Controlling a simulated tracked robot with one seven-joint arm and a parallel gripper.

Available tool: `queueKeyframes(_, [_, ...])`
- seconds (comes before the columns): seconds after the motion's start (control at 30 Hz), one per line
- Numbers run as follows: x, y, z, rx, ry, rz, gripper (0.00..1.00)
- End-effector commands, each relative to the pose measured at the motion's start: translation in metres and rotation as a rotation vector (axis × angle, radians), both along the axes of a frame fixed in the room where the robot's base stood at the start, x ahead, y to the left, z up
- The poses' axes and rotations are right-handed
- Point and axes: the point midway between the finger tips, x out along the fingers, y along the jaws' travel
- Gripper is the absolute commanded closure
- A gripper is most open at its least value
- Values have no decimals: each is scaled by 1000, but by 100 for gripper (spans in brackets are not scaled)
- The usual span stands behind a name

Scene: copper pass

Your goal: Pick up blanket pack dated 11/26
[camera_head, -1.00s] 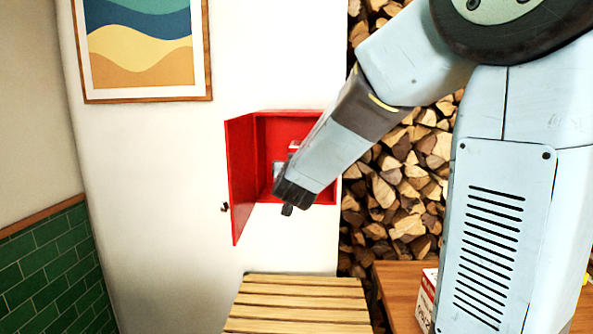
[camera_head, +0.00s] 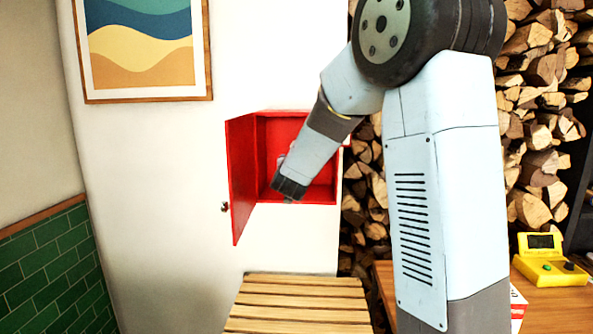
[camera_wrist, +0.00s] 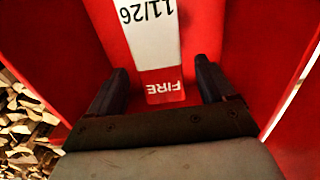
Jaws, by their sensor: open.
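The blanket pack dated 11/26 (camera_wrist: 152,40) is white with a red end marked FIRE, and its print is upside down in the wrist view. It is inside the open red cabinet (camera_head: 320,126) on the white wall. My gripper (camera_wrist: 161,80) is open, with one finger on each side of the pack's red end. I see no clear contact between the fingers and the pack. In the head view my gripper (camera_head: 288,188) is at the cabinet's opening, and my arm hides most of the pack.
The cabinet door (camera_head: 241,180) stands open on the left. A slatted wooden bench (camera_head: 295,307) is below. Stacked firewood (camera_head: 532,100) is on the right. A yellow device (camera_head: 548,262) sits on a wooden table at the lower right.

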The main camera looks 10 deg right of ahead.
Motion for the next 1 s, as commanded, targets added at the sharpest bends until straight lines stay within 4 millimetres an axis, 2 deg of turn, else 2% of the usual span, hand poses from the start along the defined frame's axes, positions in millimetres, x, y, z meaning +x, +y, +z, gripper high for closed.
queueKeyframes(0.33, [41,-12,3,0,0,-1,17])
queueKeyframes(0.67, [48,-14,3,0,0,-1,17])
queueKeyframes(0.77, [48,-14,3,0,0,-1,24])
queueKeyframes(1.0, [48,-14,3,0,0,-1,47])
